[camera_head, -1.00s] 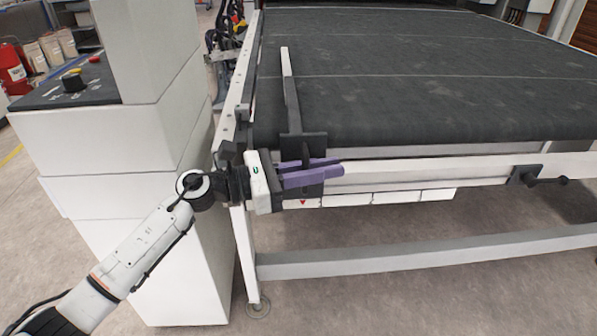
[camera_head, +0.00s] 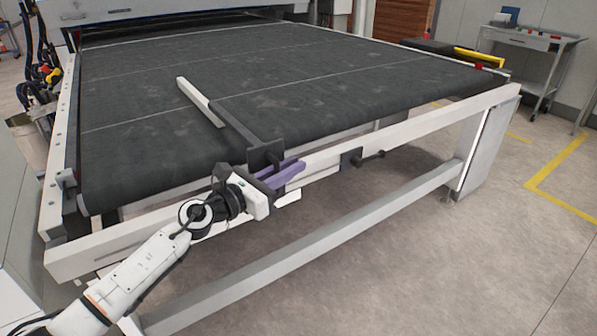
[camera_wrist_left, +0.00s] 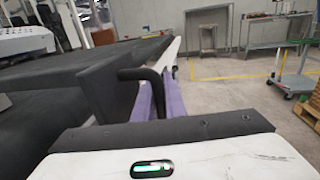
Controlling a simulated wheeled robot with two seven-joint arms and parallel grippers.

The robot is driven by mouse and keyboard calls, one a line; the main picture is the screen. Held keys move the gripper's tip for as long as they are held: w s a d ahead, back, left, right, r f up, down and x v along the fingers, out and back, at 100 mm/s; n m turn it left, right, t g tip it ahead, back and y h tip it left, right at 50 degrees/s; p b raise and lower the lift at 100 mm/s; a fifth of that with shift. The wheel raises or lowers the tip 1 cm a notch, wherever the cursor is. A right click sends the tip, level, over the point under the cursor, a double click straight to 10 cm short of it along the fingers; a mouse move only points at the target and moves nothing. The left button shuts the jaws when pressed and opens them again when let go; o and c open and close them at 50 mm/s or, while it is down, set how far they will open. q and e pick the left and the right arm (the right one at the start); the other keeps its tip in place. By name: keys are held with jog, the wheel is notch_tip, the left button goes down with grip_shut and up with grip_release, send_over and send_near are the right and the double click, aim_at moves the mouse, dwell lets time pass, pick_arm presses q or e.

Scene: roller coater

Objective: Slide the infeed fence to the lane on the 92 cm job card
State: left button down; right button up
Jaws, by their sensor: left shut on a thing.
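The infeed fence (camera_head: 232,125) is a long dark bar with a pale far end, lying over the front of the dark belt. Its dark bracket (camera_head: 263,155) sits at the front rail (camera_head: 415,125). My left gripper (camera_head: 288,172), with purple fingers, is shut on the fence's handle at the bracket; the fingers hide most of the grip. In the left wrist view the purple fingers (camera_wrist_left: 172,100) flank a black bent handle (camera_wrist_left: 150,78) beside a dark plate. A white label piece (camera_head: 288,198) shows below the rail; no lane number is readable. My right gripper is out of view.
A black clamp with a lever (camera_head: 362,158) sits on the rail to the right of my gripper. The belt (camera_head: 330,75) is bare around the fence. A lower crossbar (camera_head: 330,250) runs below the rail. A grey trolley (camera_head: 530,45) stands far right.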

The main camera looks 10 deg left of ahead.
pick_arm(q)
jog(key=shift+w+d, duration=0.25)
jog(key=shift+d, duration=0.1)
jog(key=c, duration=2.1)
grip_release()
jog(key=v, duration=1)
jog(key=shift+s, duration=0.1)
